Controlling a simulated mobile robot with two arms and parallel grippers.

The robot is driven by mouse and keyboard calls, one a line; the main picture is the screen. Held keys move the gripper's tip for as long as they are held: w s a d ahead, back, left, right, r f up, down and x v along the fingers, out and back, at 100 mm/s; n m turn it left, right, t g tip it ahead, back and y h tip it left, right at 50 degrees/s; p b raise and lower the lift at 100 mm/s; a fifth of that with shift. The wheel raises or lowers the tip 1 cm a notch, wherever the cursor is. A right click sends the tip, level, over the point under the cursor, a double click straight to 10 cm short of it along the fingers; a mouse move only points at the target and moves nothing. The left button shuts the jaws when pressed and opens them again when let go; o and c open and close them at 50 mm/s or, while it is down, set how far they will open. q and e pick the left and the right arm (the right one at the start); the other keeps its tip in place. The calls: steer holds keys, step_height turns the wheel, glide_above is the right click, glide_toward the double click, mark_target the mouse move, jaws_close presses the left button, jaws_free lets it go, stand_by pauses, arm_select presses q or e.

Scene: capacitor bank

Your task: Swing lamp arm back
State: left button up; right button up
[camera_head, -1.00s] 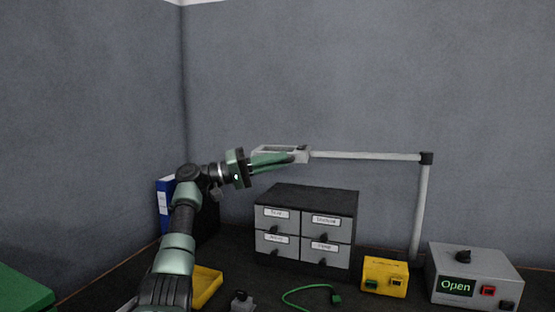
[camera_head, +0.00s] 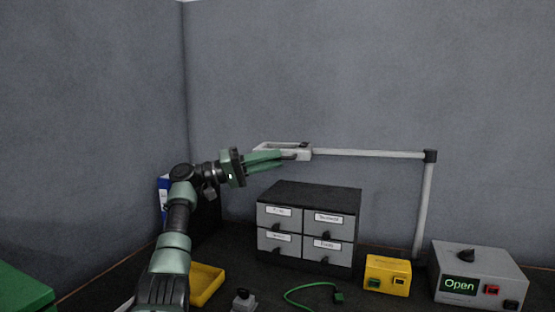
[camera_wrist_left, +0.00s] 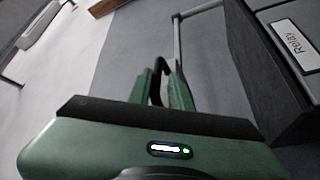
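The lamp arm (camera_head: 368,154) is a pale bar reaching left from the top of an upright post (camera_head: 423,210). At its left end is a flat, pale, frame-like lamp head (camera_head: 300,152). My left gripper (camera_head: 288,157) reaches in from the left, its green fingers level with the lamp head and overlapping its lower edge. In the left wrist view the fingers (camera_wrist_left: 162,80) stand slightly apart with a dark curved piece between them. A pale bar (camera_wrist_left: 177,40) runs up from there. I cannot tell whether the fingers grip the piece. My right gripper is not in view.
A drawer cabinet (camera_head: 309,195) stands below the lamp arm. A yellow box (camera_head: 387,275) and a grey box reading "Open" (camera_head: 478,270) are to its right. A yellow tray (camera_head: 207,285) and a green cable (camera_head: 300,292) lie in front. A blue binder (camera_head: 164,200) stands at the left.

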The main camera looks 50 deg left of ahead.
arm_select(q)
steer(key=v, duration=0.6)
stand_by(0.5)
